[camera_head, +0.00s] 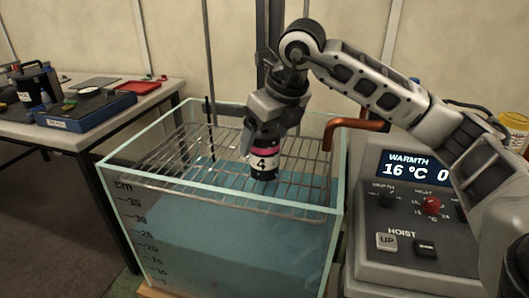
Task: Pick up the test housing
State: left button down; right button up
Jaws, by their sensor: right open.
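The test housing looks to be the dark cylinder (264,163) with a pink band and a white label reading 4. It stands about upright on the wire rack in the glass tank. My right gripper (263,138) comes down from above with its fingers at the housing's upper part. The gripper is open, and whether a finger touches the housing cannot be told. The gripper hides the housing's top. My left gripper is not in view.
The glass tank (225,245) holds blue liquid and a wire rack (200,160). A copper pipe (352,125) bends over its right rim. A control panel (405,225) with hoist buttons stands at right. A side table (155,97) at left holds a blue tray (85,112).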

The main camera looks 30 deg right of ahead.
jog(key=shift+x, duration=0.75)
jog(key=c, duration=1.3)
jog(key=shift+r, duration=0.1)
jog(key=shift+c, duration=0.5)
jog(key=shift+r, duration=0.1)
